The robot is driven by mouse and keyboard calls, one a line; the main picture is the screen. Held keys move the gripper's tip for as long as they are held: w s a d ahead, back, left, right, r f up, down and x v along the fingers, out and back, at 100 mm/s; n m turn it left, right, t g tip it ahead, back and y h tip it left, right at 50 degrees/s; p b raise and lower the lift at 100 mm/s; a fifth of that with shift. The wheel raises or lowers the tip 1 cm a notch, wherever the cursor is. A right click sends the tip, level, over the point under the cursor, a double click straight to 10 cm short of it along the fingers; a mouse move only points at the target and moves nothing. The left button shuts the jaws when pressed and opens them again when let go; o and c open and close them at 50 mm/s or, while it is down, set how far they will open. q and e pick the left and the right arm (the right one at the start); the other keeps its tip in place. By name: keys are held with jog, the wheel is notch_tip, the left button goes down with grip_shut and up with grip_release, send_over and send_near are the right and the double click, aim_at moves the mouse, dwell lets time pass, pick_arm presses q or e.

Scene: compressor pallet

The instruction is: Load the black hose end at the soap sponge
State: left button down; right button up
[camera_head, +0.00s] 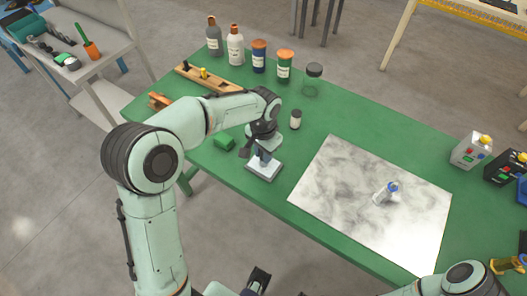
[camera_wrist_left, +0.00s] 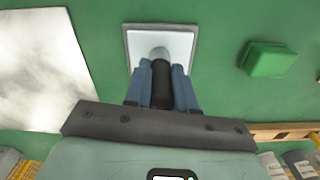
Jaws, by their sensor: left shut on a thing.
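My left gripper (camera_head: 262,147) is over the green table, pointing down. Its two blue fingers (camera_wrist_left: 160,88) are shut on a black cylindrical piece, the black hose end (camera_wrist_left: 161,85). A pale, rounded tip shows at its far end. Just beyond the fingertips is a pale square pad with a grey rim, which seems to be the soap sponge (camera_wrist_left: 183,42); it also shows in the head view (camera_head: 264,168). The hose end overlaps the pad in the wrist view; I cannot tell whether they touch.
A grey-white marbled slab (camera_head: 340,180) with a small blue-capped bottle (camera_head: 384,193) lies right of the pad. A green block (camera_head: 223,142) lies left of it. Several bottles (camera_head: 258,56) and a wooden rack (camera_head: 211,79) stand behind. Control boxes (camera_head: 468,152) stand at right.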

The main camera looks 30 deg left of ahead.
pick_arm(q)
jog(key=shift+r+p, duration=2.5)
jog(key=shift+r, duration=1)
pick_arm(e)
notch_tip(320, 180, up, 6)
jog(key=w, duration=0.2)
jog(key=shift+w+f, duration=0.25)
pick_arm(q)
jog(key=shift+f, duration=0.1)
pick_arm(e)
jog(key=shift+s, duration=0.15)
